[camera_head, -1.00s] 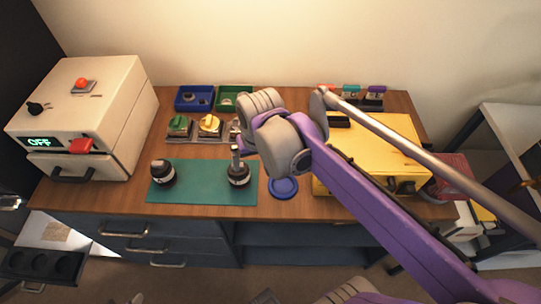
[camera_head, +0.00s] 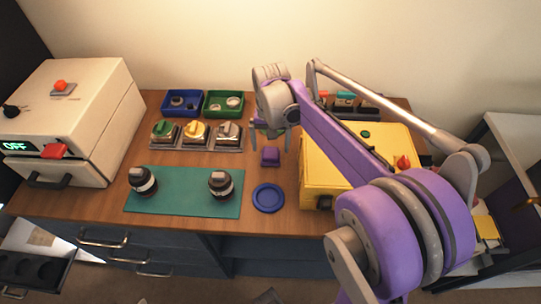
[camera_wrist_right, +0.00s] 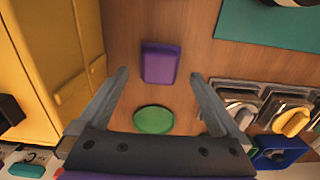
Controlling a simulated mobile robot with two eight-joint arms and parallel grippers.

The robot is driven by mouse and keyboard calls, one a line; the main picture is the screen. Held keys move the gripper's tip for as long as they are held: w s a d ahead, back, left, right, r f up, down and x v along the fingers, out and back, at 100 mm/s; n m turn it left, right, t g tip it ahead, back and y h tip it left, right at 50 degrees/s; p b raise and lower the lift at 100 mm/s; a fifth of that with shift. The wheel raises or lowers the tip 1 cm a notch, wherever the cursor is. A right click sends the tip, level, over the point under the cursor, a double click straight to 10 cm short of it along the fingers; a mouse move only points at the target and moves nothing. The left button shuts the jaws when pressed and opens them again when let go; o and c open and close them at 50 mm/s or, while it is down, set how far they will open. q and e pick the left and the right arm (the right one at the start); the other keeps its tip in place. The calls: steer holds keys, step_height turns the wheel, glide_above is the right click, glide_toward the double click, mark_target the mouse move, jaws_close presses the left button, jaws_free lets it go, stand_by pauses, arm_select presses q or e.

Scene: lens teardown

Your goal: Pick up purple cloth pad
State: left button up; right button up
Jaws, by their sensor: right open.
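The purple cloth pad (camera_head: 270,156) lies on the wooden table, between the teal mat and the yellow case. In the right wrist view the pad (camera_wrist_right: 160,62) sits just past the fingertips, between their lines. My right gripper (camera_head: 269,139) is open and empty, above the table just behind the pad. In the wrist view its two fingers (camera_wrist_right: 158,74) are spread wide, with no contact on the pad visible. My left gripper is not in view.
A green disc (camera_wrist_right: 153,120) lies between the fingers, behind the pad. The yellow case (camera_head: 312,180) stands close on the right. A blue dish (camera_head: 268,197) is in front, and two dark lens parts stand on the teal mat (camera_head: 180,203). Coloured switches (camera_head: 197,132) are at left.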

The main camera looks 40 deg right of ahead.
mark_target(271, 152)
step_height(271, 152, down, 4)
steer(key=shift+r, duration=0.1)
steer(key=c, duration=1.3)
step_height(271, 152, up, 10)
steer(key=shift+r+p, duration=0.1)
steer(key=shift+p, duration=0.25)
steer(key=o, duration=0.8)
steer(key=c, duration=0.6)
